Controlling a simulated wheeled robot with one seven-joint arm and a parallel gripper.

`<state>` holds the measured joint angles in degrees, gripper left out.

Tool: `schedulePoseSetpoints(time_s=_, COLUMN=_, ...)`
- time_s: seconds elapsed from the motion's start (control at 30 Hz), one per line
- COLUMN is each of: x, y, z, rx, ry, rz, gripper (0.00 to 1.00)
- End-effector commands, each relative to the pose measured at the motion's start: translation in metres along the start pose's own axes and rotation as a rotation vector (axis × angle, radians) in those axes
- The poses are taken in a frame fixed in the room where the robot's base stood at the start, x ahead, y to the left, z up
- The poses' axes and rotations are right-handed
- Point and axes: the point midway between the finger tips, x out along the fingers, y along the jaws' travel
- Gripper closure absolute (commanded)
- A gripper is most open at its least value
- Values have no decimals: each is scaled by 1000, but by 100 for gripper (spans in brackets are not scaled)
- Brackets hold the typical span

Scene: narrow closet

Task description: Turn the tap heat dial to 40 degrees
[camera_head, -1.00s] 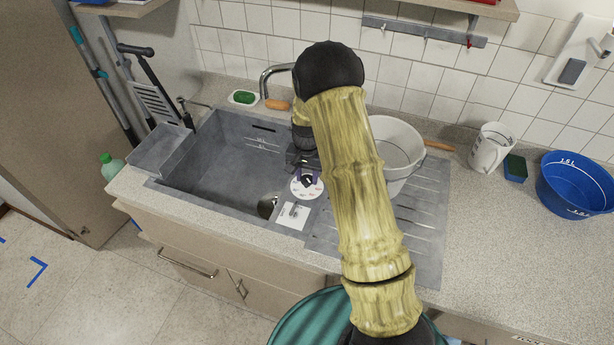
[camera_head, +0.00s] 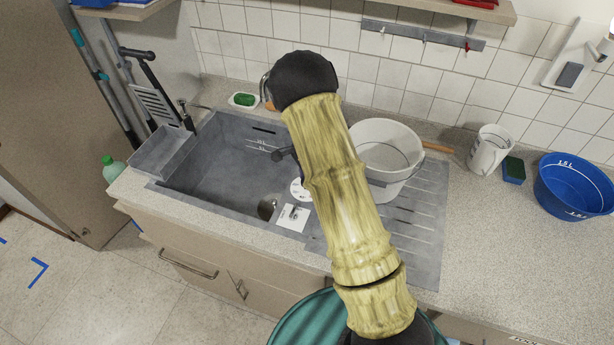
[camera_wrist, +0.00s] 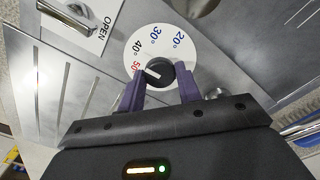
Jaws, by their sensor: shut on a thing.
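The tap heat dial (camera_wrist: 143,42) is a white disc with marks for 20°, 30°, 40° and 50° in the wrist view. Its black knob (camera_wrist: 163,70) has a white pointer on the side near the red 50 mark; its exact reading is unclear. My gripper (camera_wrist: 160,80) has its purple fingers on either side of the knob, shut on it. In the head view part of the dial (camera_head: 297,188) shows beside the sink, and my arm hides the knob and fingers.
A white plate marked OPEN with a metal lever (camera_wrist: 75,15) lies beside the dial. The sink basin (camera_head: 215,165) is left of it. A white bucket (camera_head: 388,150) stands on the drainer to the right. The blue basin (camera_head: 575,185) is farther right.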

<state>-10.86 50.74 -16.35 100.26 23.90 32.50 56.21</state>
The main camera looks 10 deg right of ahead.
Motion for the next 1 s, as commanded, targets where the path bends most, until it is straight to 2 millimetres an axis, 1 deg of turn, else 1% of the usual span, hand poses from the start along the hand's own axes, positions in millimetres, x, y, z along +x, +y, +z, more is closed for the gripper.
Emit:
schedulePoseSetpoints(time_s=0.2, x=-2, y=-2, z=1, rx=40, ry=0, rz=-4, gripper=89)
schedulePoseSetpoints(time_s=0.57, x=-2, y=-2, z=1, rx=42, ry=0, rz=-5, gripper=89)
schedulePoseSetpoints(time_s=0.6, x=-1, y=-2, z=1, rx=41, ry=0, rz=-5, gripper=58)
schedulePoseSetpoints(time_s=0.67, x=-1, y=-2, z=1, rx=41, ry=0, rz=-4, gripper=46)
schedulePoseSetpoints(time_s=0.7, x=-1, y=-1, z=1, rx=41, ry=0, rz=-4, gripper=45)
schedulePoseSetpoints(time_s=1.0, x=-2, y=-1, z=0, rx=41, ry=0, rz=-2, gripper=45)
